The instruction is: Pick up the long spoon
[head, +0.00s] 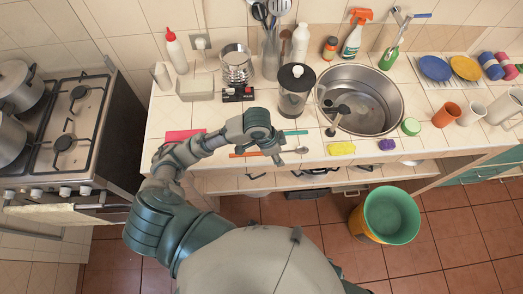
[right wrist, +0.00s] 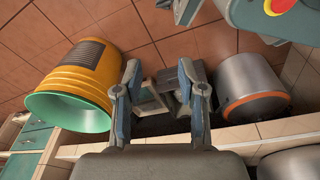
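A thin orange handle (head: 245,155) lies on the counter near its front edge. A small pale end (head: 302,150) shows to its right, roughly in line; these may be two ends of one long spoon, with the middle hidden by my left gripper. My left gripper (head: 277,157) points down at the counter edge between them. Its fingers are small and overlapped, so I cannot tell whether it touches or holds anything. My right gripper (right wrist: 160,88) is in the right wrist view with its fingers apart and nothing between them, away from the counter top. It is not visible in the head view.
A teal stick (head: 295,133) lies just behind the left gripper. A lidded jar (head: 296,92), a black-based device (head: 237,94) and the sink (head: 372,87) stand behind. A yellow sponge (head: 341,148) is right. A bucket (head: 391,215) stands on the floor, also in the right wrist view (right wrist: 75,85).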

